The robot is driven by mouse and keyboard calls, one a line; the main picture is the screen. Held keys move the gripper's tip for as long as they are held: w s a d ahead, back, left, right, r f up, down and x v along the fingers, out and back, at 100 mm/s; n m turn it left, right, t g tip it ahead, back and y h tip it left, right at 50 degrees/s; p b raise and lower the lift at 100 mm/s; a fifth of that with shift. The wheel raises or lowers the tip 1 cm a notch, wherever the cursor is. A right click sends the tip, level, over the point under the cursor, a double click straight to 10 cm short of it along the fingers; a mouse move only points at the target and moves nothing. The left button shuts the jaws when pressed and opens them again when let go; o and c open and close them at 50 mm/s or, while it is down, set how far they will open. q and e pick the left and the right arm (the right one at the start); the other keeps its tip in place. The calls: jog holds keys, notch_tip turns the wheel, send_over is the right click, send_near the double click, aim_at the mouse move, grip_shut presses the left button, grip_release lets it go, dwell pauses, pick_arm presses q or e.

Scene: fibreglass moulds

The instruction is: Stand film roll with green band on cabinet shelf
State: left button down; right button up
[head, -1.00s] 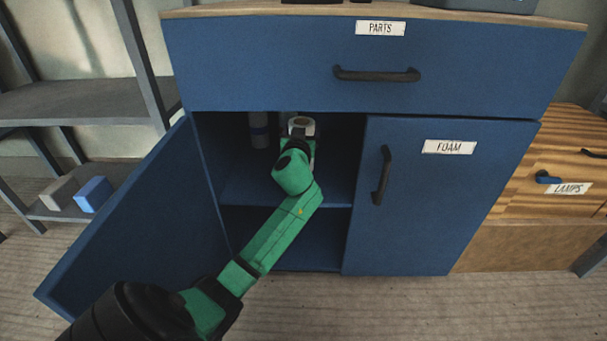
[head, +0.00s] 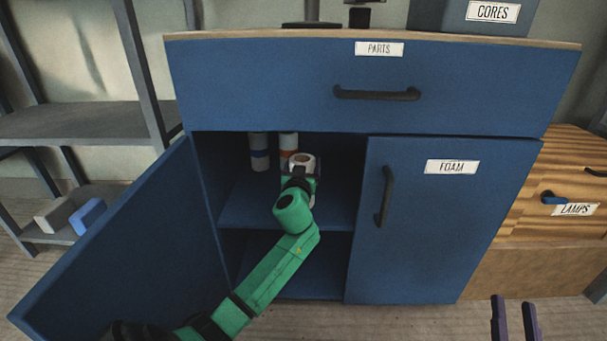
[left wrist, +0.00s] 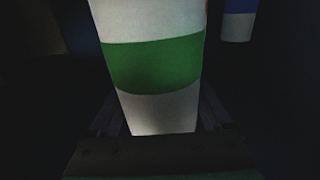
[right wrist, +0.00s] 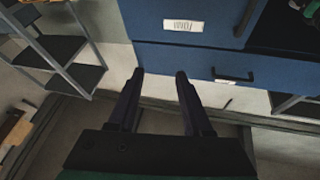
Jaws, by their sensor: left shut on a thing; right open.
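The film roll with the green band (left wrist: 152,66) is upright between the fingers of my left gripper (left wrist: 165,118) in the left wrist view. In the head view the roll's white top (head: 301,161) shows inside the open cabinet, above the upper shelf (head: 245,205), and my left gripper (head: 299,184) is shut on it. The roll's base is hidden, so I cannot tell whether it touches the shelf. My right gripper (head: 515,318) is open and empty, low in front of the cabinet; it also shows in the right wrist view (right wrist: 160,75).
A roll with a blue band (head: 259,153) and one with an orange band (head: 288,146) stand further back on the shelf. The open door (head: 120,240) is at the left, the closed FOAM door (head: 430,220) at the right. The PARTS drawer (head: 250,80) is above.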

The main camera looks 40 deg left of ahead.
pick_arm(q)
notch_tip(320, 180, down, 2)
jog(key=shift+f+b, duration=0.2)
jog(key=shift+b, duration=0.4)
grip_release()
pick_arm(e)
notch_tip(320, 180, up, 14)
jog(key=s+d+n+t+y, duration=0.1)
jog(key=s+d+t+y, duration=0.1)
jog(key=t, duration=0.2)
jog(key=shift+n, duration=0.3)
